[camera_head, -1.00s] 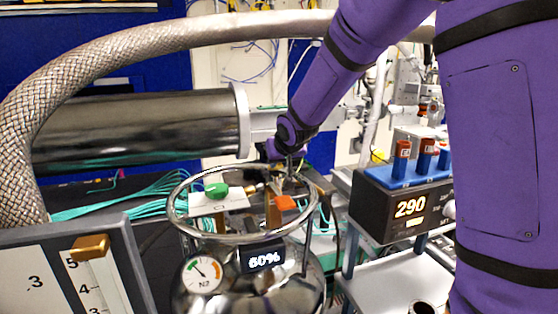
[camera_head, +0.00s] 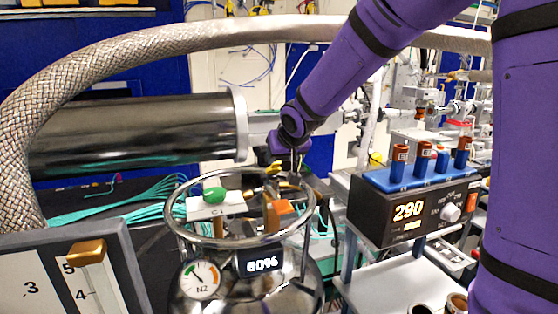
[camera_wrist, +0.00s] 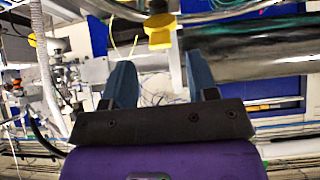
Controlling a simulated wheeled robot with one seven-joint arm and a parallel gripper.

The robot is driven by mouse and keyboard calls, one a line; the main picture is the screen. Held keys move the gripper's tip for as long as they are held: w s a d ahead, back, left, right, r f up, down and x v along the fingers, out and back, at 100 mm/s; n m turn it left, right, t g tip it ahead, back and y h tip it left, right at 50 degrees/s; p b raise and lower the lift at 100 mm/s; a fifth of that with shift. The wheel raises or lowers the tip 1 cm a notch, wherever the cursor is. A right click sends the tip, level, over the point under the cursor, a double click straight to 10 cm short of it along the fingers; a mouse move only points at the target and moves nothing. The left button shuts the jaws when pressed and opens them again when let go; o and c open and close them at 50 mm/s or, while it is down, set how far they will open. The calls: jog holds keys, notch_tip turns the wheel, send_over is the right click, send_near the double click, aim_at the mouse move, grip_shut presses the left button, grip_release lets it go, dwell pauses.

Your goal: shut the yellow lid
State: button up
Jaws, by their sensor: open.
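No open yellow lid can be made out with certainty. In the wrist view a yellow piece (camera_wrist: 160,31) shows at the top, beyond and between my fingertips, with dark round parts above it. I cannot tell whether it is the lid. A small yellow patch (camera_head: 376,158) shows behind the controller in the head view. My gripper (camera_wrist: 162,75) has its two blue-grey fingers spread apart with nothing between them. In the head view its wrist is low over the back of the steel dewar's ring (camera_head: 178,232); its fingertips are hard to make out there.
A steel cylinder (camera_head: 130,130) and braided hose (camera_head: 110,50) stand left and above. The dewar top holds a green knob (camera_head: 215,195) and orange block (camera_head: 280,207). A controller reading 290 (camera_head: 410,210) with a blue vial rack (camera_head: 425,175) stands right.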

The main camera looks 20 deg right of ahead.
jog(key=v, duration=0.5)
jog(key=shift+s+r, duration=0.1)
jog(key=shift+c, duration=0.4)
